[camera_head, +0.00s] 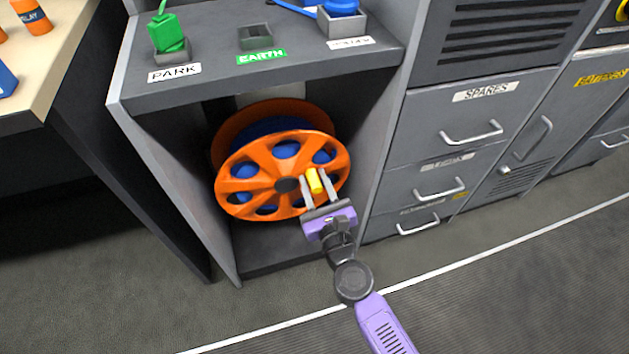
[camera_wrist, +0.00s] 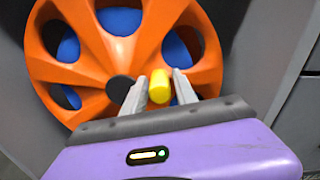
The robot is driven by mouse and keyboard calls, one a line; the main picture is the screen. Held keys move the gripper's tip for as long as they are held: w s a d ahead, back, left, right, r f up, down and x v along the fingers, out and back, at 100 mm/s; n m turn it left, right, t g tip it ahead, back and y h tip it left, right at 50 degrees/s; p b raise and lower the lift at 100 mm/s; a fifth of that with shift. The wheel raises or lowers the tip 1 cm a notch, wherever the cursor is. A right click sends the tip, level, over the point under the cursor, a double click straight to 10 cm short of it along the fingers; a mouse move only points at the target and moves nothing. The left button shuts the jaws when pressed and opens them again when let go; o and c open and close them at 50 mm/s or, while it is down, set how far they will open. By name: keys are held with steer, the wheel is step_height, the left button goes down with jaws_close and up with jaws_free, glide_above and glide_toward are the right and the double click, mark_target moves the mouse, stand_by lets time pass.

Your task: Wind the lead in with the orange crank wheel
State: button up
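The orange crank wheel (camera_head: 240,183) stands in the open lower bay of the grey cabinet, with blue showing through its openings. It fills much of the wrist view (camera_wrist: 90,45). A yellow crank handle (camera_head: 314,181) sticks out from the wheel's right side. My gripper (camera_head: 320,186) is at the handle, with one finger on each side of it. In the wrist view the handle (camera_wrist: 159,87) sits between the fingertips, closer to the left finger, with a small gap showing on the right. The blue lead (camera_head: 300,9) lies on the cabinet top, running to a blue plug.
The cabinet top holds a green plug (camera_head: 168,34) at the PARK label, an empty EARTH socket (camera_head: 255,37) and a blue plug (camera_head: 341,8) in a third socket. Drawers with handles (camera_head: 470,132) stand to the right. The bay's side walls flank the wheel.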

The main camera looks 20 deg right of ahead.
steer(key=shift+s, duration=3.9)
